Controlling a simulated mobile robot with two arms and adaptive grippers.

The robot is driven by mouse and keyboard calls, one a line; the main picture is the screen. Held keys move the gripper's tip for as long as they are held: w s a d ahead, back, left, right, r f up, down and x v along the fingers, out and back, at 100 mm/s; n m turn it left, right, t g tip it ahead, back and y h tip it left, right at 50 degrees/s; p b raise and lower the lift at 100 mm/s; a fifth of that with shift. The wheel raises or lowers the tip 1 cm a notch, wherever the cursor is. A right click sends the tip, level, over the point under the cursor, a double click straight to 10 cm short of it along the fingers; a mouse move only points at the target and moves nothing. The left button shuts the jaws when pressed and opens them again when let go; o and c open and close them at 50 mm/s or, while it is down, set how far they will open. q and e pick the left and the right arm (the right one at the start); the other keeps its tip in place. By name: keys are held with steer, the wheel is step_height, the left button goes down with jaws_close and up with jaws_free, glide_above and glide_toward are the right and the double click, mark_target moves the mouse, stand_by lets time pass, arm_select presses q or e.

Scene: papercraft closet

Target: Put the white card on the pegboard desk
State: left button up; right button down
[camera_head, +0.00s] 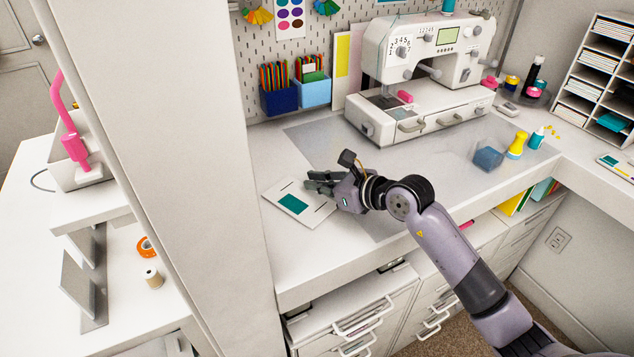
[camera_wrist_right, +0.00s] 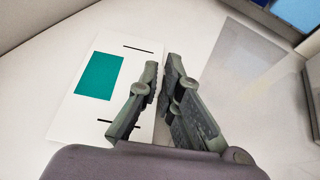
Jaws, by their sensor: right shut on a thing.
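The white card (camera_head: 293,203) has a teal rectangle and short black lines. It is over the left end of the white pegboard desk (camera_head: 283,250), on it or just above it; I cannot tell which. My right gripper (camera_head: 309,181) is shut on the card's edge. In the right wrist view the card (camera_wrist_right: 98,78) extends to the left of the nearly closed fingers (camera_wrist_right: 160,65). Part of its edge is hidden by the fingers. The pegboard (camera_head: 257,52) stands behind the desk. My left gripper is not in view.
A grey mat (camera_head: 310,140) covers much of the desk. A sewing machine (camera_head: 420,65) stands at the back, with blue pencil bins (camera_head: 280,98) left of it. A blue box (camera_head: 488,157) and small bottles are at the right. A white wall panel (camera_head: 170,120) borders the desk's left.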

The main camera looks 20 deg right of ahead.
steer(key=shift+f, duration=0.15)
steer(key=c, duration=1.8)
jaws_free()
steer(key=shift+r, duration=0.25)
steer(key=shift+s+d, duration=0.2)
steer(key=shift+s, duration=0.05)
steer(key=b+v, duration=0.2)
steer(key=v, duration=0.8)
steer(key=shift+s+d, duration=0.15)
steer(key=shift+s, duration=0.05)
steer(key=shift+s+d+r, duration=0.2)
steer(key=shift+s+r, duration=0.1)
